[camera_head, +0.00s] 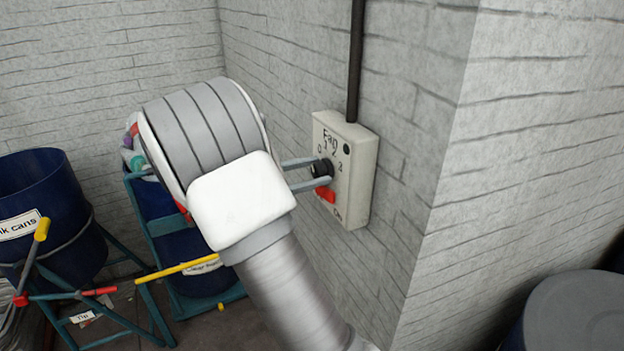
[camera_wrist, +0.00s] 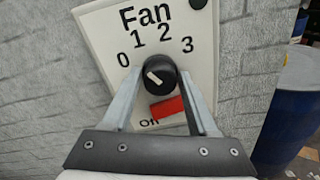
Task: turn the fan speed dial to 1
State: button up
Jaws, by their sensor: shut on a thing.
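The fan control box (camera_head: 358,185) is a pale panel on the wall. Its black dial (camera_head: 321,168) also shows in the wrist view (camera_wrist: 161,76), below the printed numbers 0, 1, 2 and 3. The white mark on the dial points up and left, towards the 0 and 1 side; I cannot tell exactly which number it lines up with. My gripper (camera_head: 318,173) is shut on the dial, one finger on each side, as the wrist view also shows (camera_wrist: 160,80). The dial's lower edge is close to the red switch.
A dark pipe (camera_head: 355,60) runs up from the box. A wall corner is to the right. Blue bins (camera_head: 45,205) stand at left, and a grey-topped drum (camera_head: 575,312) at lower right.

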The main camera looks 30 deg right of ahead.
jog(key=shift+f+m+b, duration=0.1)
jog(key=shift+m+b, duration=0.65)
jog(key=shift+m, duration=0.35)
jog(key=o, duration=1.2)
jog(key=shift+a, duration=0.15)
jog(key=a+b, duration=0.1)
jog(key=a, duration=1.6)
jog(key=shift+r, duration=0.3)
jog(key=shift+s, duration=0.1)
